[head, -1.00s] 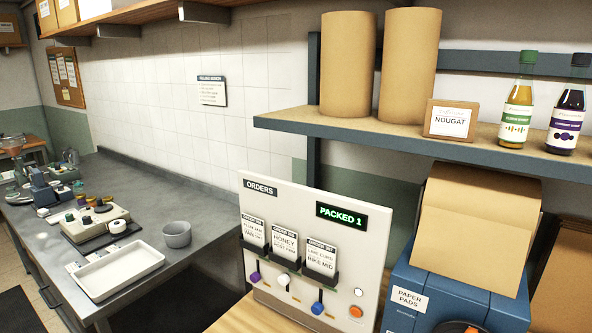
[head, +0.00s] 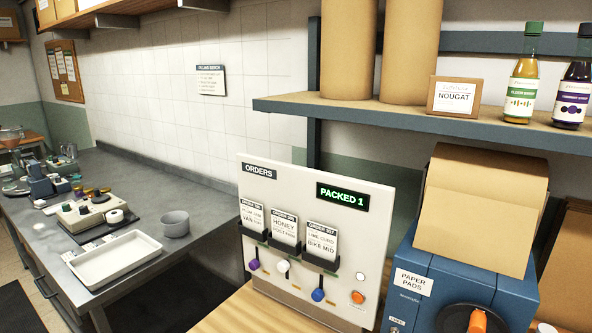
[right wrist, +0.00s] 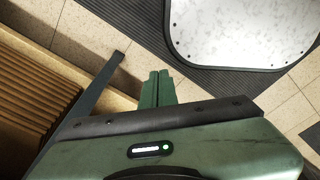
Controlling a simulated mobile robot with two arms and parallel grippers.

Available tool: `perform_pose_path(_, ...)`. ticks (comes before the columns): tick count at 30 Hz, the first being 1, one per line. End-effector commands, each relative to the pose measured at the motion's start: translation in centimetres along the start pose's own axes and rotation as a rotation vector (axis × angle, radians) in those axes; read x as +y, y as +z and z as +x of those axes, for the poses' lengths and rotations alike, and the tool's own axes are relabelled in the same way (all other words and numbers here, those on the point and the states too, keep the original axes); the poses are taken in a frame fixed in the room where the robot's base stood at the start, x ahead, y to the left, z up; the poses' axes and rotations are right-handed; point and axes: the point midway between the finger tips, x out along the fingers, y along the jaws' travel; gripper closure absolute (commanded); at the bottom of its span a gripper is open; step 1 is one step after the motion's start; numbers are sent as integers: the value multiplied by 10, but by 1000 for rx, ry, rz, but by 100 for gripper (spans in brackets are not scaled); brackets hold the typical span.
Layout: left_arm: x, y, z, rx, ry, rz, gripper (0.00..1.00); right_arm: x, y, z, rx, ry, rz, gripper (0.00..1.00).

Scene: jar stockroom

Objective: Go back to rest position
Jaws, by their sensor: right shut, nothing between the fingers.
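My right gripper (right wrist: 156,88) shows in the right wrist view with its two green fingers together and nothing between them. It points down over the floor, beside a wooden box or shelf with a row of brown sheets. Neither gripper shows in the head view, and my left gripper is in no view. The orders panel (head: 290,190) stands upright on a wooden top, with a green "PACKED 1" display (head: 342,196) and several order cards.
A blue paper pads machine (head: 455,285) stands right of the panel. A shelf (head: 400,116) above holds brown rolls, a nougat box (head: 453,97) and two bottles. At left, a grey counter (head: 140,192) carries a white tray (head: 107,261) and a grey bowl (head: 175,223).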

Motion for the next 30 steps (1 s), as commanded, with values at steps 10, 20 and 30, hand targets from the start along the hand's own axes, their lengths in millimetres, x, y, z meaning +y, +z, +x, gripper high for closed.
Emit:
perform_pose_path(10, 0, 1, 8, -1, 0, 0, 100, -1, 54, 25, -26, -2, -7, 100)
perform_pose_path(20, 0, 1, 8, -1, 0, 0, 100, -1, 54, 25, -26, -2, -7, 100)
perform_pose_path(30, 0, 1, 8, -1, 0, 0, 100, -1, 54, 25, -26, -2, -7, 100)
